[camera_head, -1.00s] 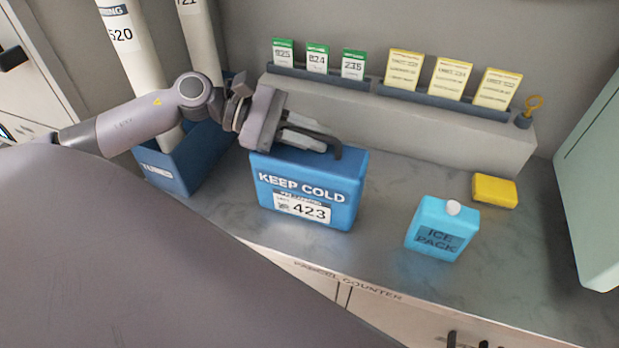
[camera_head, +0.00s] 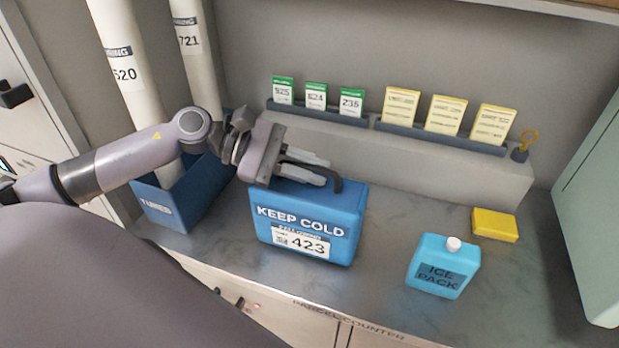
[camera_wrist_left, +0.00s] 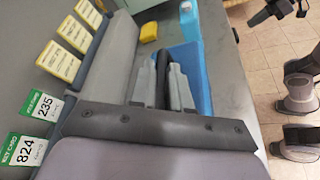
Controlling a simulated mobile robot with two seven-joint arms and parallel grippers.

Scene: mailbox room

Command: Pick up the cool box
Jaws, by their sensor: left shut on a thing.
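The cool box (camera_head: 345,222) is a blue box marked KEEP COLD with a white label 423 and a dark handle on top. It appears upright on the parcel counter; I cannot tell whether any gap is under it. My left gripper (camera_head: 322,172) is above its top and shut on the handle (camera_head: 338,185). In the left wrist view the dark handle (camera_wrist_left: 178,82) runs between the two grey fingers (camera_wrist_left: 163,85), with part of the blue box (camera_wrist_left: 190,60) beyond.
A light blue ice pack (camera_head: 443,267) and a yellow block (camera_head: 495,225) stand to the right. A blue bin (camera_head: 160,208) with tall white tubes is close on the left. A ledge (camera_head: 440,155) with green and yellow cards runs behind. Bare counter (camera_head: 385,235) lies between box and ice pack.

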